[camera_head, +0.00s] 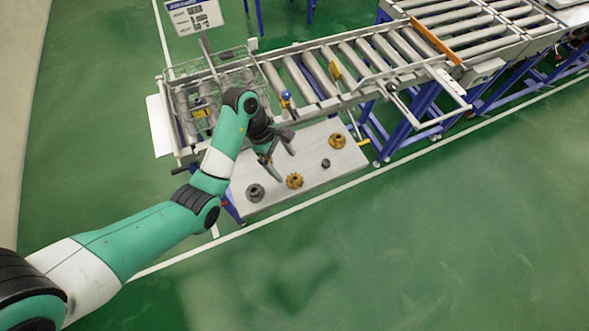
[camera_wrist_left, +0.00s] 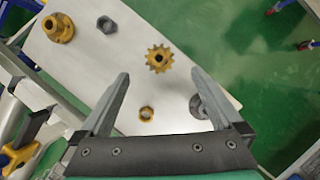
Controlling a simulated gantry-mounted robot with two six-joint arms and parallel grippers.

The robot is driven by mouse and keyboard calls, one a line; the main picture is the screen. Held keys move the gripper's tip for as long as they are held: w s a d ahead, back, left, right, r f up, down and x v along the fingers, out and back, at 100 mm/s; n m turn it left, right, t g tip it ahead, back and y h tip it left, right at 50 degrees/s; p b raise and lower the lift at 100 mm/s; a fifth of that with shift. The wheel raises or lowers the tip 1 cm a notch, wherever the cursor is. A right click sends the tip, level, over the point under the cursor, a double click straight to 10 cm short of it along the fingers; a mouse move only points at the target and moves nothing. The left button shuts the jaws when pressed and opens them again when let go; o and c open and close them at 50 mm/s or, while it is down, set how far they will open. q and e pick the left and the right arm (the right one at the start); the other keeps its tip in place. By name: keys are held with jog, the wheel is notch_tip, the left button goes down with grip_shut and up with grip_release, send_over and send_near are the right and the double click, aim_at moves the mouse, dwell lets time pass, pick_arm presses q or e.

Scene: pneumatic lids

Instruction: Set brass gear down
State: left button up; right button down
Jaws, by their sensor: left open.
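The brass gear (camera_head: 294,181) lies flat on the light grey plate (camera_head: 313,178), near its front edge. It also shows in the left wrist view (camera_wrist_left: 159,58), a toothed ring beyond and between my fingertips. My left gripper (camera_head: 284,164) is open and empty above the plate, just behind and left of the gear in the head view. Its two fingers (camera_wrist_left: 160,75) are spread wide in the left wrist view, and neither touches the gear. My right gripper is in neither view.
On the plate are a brass flanged part (camera_head: 337,141), a dark nut (camera_head: 326,163), a dark flanged part (camera_head: 255,193) and a small brass nut (camera_wrist_left: 146,113). A roller conveyor (camera_head: 350,58) and wire basket (camera_head: 190,75) stand behind. Green floor is clear in front.

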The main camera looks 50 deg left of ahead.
aim_at(294, 178)
pick_arm(q)
jog(key=x, duration=0.2)
jog(key=shift+f+b, duration=0.3)
jog(key=shift+b, duration=0.1)
jog(key=shift+w+d+f, duration=0.15)
jog(key=shift+d+f, duration=0.1)
jog(key=shift+f, duration=0.25)
jog(key=b+x, duration=0.1)
jog(key=x, duration=0.3)
jog(key=shift+a+f, duration=0.1)
jog(key=shift+a, duration=0.05)
jog(key=shift+f, duration=0.45)
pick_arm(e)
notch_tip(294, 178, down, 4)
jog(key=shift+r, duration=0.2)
pick_arm(q)
jog(key=shift+r, duration=0.1)
grip_shut()
